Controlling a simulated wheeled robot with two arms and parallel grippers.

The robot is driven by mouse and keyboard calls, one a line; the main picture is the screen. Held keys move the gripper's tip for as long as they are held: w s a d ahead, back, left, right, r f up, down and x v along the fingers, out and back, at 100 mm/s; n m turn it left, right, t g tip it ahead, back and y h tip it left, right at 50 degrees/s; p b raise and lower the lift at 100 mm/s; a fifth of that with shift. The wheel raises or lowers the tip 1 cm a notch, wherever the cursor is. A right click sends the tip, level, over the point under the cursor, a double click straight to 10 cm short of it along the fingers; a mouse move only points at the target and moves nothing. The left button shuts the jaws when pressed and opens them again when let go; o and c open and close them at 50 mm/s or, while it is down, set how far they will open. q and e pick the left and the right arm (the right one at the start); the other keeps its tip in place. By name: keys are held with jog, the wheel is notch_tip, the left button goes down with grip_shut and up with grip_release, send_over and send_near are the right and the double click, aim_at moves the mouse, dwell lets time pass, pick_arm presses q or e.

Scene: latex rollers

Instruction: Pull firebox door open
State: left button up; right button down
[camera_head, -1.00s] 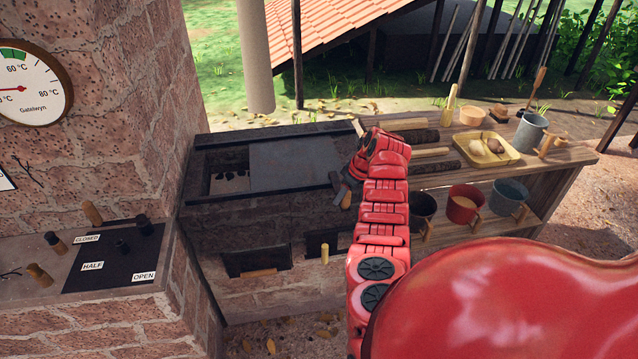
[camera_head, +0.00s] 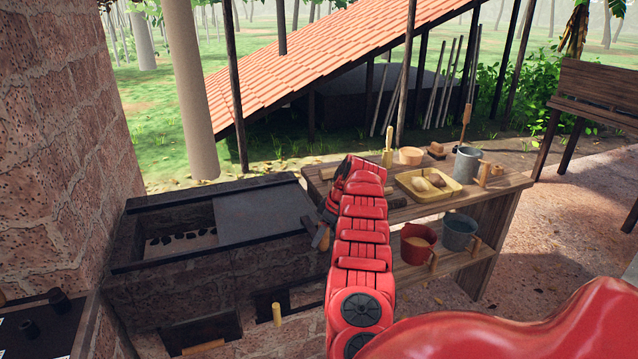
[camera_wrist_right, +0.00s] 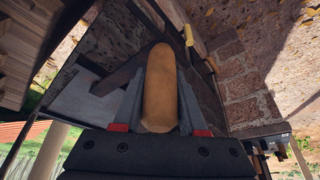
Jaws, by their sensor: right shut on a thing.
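The firebox is a dark-topped brick box (camera_head: 160,271) at the left centre in the head view. A flat grey plate, seemingly its door (camera_head: 260,214), covers the right part of the top. Left of it the top is open and dark lumps show inside. My right gripper (camera_head: 324,224) is at the plate's right end. In the right wrist view it (camera_wrist_right: 158,88) is shut on a rounded wooden handle (camera_wrist_right: 160,90), with a dark finger on each side. In the head view my arm partly hides the grip. My left gripper is out of view.
A wooden bench (camera_head: 500,181) stands to the right with a yellow tray (camera_head: 452,194), a grey bucket (camera_head: 467,164) and a red pot (camera_head: 417,250). A brick wall (camera_head: 60,150) rises at the left. A pale post (camera_head: 190,100) stands behind the firebox.

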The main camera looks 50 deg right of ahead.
jog(key=shift+c, duration=2.3)
grip_release()
jog(key=shift+d, duration=0.1)
jog(key=v, duration=1.7)
jog(key=shift+s+b, duration=0.2)
jog(key=shift+b, duration=0.1)
jog(key=shift+r, duration=0.1)
